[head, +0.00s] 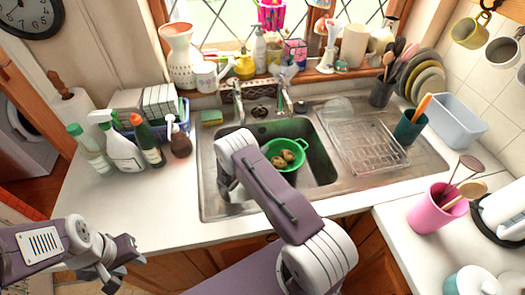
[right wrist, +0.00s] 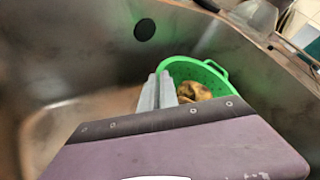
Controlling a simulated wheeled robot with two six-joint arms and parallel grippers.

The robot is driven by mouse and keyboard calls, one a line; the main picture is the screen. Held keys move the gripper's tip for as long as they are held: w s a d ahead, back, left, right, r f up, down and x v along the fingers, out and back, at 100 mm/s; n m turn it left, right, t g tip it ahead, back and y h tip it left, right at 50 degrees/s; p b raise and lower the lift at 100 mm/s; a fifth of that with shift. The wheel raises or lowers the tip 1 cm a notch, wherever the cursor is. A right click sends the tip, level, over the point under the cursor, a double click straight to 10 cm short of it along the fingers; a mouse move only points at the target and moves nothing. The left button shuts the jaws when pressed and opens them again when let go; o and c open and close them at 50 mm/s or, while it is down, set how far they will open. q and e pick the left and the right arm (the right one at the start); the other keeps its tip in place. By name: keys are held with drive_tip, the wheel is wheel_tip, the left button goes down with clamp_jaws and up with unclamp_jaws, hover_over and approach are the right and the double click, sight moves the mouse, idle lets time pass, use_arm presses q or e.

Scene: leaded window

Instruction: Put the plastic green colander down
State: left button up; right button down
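The green plastic colander (head: 301,146) is in the sink basin in the head view, with brownish potato-like pieces (head: 283,158) in it. It also shows in the right wrist view (right wrist: 213,67), roughly level. Whether the colander's base touches the basin floor is hidden. My left gripper (head: 127,270) is open and empty at the lower left.
The steel sink (head: 215,205) has a drain hole (right wrist: 144,30) and a drainer with a clear rack (head: 365,148) at right. Spray bottles (head: 120,148) stand left; a pink utensil pot (head: 430,210) stands right. The left counter's front is clear.

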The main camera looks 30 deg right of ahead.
drive_tip(key=shift+f, duration=0.15)
drive_tip(key=c, duration=1.5)
unclamp_jaws()
drive_tip(key=shift+c, duration=0.2)
drive_tip(key=r, duration=0.4)
drive_tip(key=shift+s+d+r, duration=0.2)
drive_tip(key=shift+s+r, duration=0.15)
drive_tip(key=s+d+r, duration=0.5)
drive_tip(key=s+r, duration=0.1)
drive_tip(key=s, duration=0.3)
drive_tip(key=shift+s+r+b, duration=0.2)
drive_tip(key=shift+s+b, duration=0.2)
drive_tip(key=shift+b, duration=0.05)
